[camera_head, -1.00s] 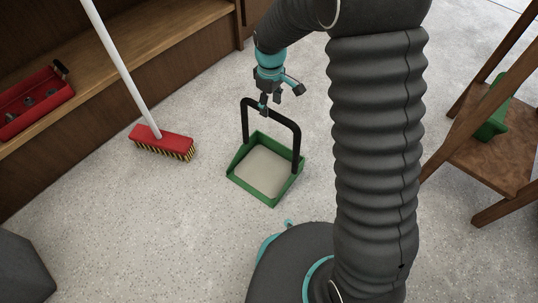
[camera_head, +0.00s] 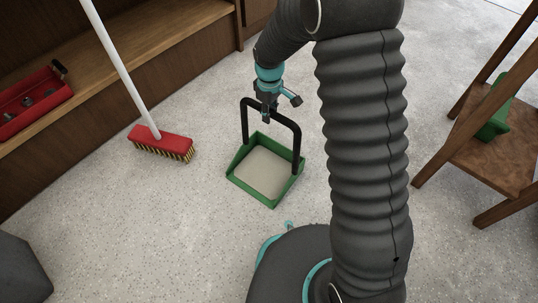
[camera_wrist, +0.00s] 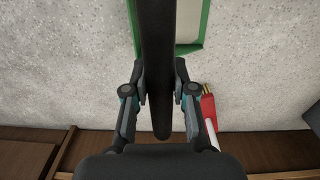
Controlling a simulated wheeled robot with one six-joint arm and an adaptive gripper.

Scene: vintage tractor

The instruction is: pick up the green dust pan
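The green dust pan (camera_head: 238,186) lies on the floor with its black arched handle (camera_head: 297,140) standing up. Its inside is pale beige. In the head view my gripper (camera_head: 268,114) is at the handle's top bar, pointing down. In the wrist view the bar (camera_wrist: 158,40) runs between my two fingers (camera_wrist: 160,78), one on each side. The fingers look open around it; any gap is very small and contact is hard to tell. A green edge of the pan (camera_wrist: 190,48) shows behind the bar.
A red broom (camera_head: 160,140) with a white stick stands to the left of the pan. A wooden shelf (camera_head: 130,55) with a red toolbox (camera_head: 30,108) is at upper left. A wooden stepped stand (camera_head: 490,165) is at right.

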